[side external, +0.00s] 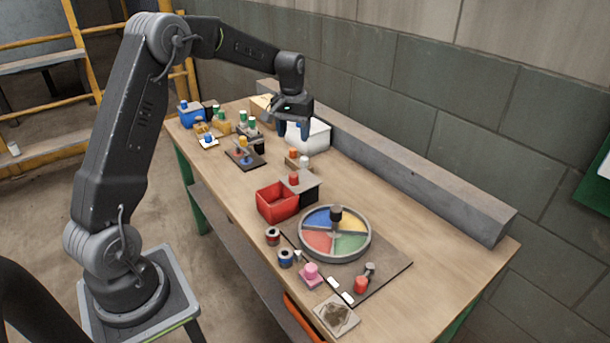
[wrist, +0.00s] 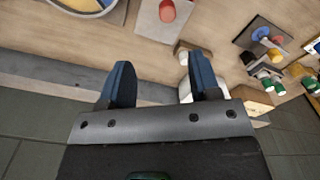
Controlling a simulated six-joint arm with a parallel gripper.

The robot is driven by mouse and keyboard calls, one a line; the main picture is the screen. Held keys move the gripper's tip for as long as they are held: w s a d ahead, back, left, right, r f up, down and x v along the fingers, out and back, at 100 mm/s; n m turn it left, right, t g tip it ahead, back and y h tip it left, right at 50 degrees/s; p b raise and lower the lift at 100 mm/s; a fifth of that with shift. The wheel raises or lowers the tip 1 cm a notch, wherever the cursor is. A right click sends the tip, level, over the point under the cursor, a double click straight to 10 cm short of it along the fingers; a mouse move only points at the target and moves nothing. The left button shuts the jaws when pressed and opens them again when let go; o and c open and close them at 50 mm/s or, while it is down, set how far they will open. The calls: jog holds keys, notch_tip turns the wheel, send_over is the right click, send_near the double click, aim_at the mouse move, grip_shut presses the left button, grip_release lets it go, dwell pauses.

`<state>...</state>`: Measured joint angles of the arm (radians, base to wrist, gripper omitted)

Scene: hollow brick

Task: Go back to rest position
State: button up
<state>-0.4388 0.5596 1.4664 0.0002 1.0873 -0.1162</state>
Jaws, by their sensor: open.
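My gripper (side external: 291,128) hangs over the far half of the workbench, in front of a white bin, with its fingers pointing down. In the wrist view my gripper (wrist: 160,88) shows two blue fingers set well apart, with only the tabletop and the grey ledge seen between them. It is open and empty. The workbench top (side external: 420,225) lies below it. No object touches the fingers as far as I can see.
A white bin (side external: 318,136) stands close behind my gripper. A red bin (side external: 277,203) and a round four-coloured tray (side external: 335,233) are nearer. Several small coloured pieces crowd the far left. A grey ledge (side external: 400,170) runs along the wall.

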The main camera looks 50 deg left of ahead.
jog(key=s+d+r+m+t, duration=0.2)
jog(key=s+d+r+m, duration=0.1)
jog(key=s+d+r, duration=0.9)
jog(key=s+d+f+m+t, duration=0.1)
jog(key=s+d, duration=0.4)
jog(key=s, duration=0.2)
jog(key=s+d+m+t, duration=0.2)
jog(key=s+d, duration=0.2)
jog(key=s, duration=0.4)
jog(key=shift+d+f, duration=0.35)
